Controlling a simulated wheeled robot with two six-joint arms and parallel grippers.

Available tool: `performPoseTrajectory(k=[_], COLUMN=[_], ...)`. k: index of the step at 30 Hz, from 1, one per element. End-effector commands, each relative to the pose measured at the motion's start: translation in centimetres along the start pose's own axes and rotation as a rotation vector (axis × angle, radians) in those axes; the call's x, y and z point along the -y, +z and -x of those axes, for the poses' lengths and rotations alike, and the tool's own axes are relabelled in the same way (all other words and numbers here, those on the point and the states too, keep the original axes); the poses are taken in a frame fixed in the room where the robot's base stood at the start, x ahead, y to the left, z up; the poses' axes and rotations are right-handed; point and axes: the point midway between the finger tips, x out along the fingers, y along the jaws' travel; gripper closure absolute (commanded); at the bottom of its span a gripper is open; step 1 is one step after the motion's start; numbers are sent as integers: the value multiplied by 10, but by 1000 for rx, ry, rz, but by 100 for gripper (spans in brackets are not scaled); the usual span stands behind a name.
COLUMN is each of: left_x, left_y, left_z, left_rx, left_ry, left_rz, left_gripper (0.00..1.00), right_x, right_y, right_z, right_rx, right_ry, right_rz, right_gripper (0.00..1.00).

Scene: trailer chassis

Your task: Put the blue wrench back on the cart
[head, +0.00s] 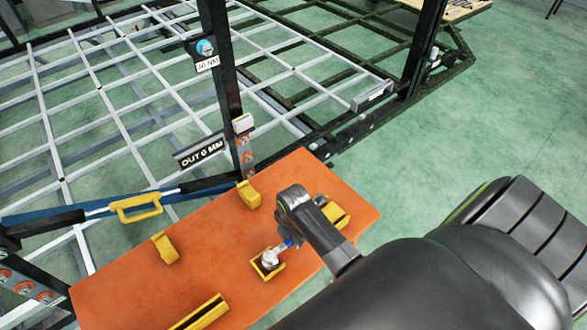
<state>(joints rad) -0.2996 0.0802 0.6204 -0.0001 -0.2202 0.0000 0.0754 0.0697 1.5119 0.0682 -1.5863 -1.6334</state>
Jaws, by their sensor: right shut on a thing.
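The blue wrench (271,258) shows only as a silver head and a short bit of blue handle. Its head is at a small yellow holder (257,271) on the orange top of the cart (120,288). I cannot tell whether the head rests in the holder or hovers just above it. My right gripper (290,242) comes in from the lower right, over the cart, and is shut on the blue wrench. The gripper hides most of the handle. My left gripper is not in view.
Other yellow holders stand on the cart: one at the back (249,194), one at the left (165,248), one at the front (203,313) and one partly behind my right gripper (337,214). The trailer frame (100,90) rises just behind the cart. Green floor is clear at the right.

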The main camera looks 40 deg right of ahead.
Motion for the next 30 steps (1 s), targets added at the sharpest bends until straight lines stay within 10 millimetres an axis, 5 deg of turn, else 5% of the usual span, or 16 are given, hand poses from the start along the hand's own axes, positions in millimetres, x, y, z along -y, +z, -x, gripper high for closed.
performPoseTrajectory(k=[14,15,18,21,26,30], left_x=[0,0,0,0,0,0], left_y=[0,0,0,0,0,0], left_z=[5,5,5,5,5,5], left_rx=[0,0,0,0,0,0], left_ry=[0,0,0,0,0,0], left_rz=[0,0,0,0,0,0], left_gripper=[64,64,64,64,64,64], right_x=[-1,-1,-1,-1,0,0], right_y=[0,0,0,0,0,0], right_z=[1,1,1,1,0,0], right_rx=[0,0,0,0,0,0], right_ry=[2,2,2,2,1,-1], right_rz=[1,1,0,0,0,0], right_gripper=[100,75,62,51,51,35])
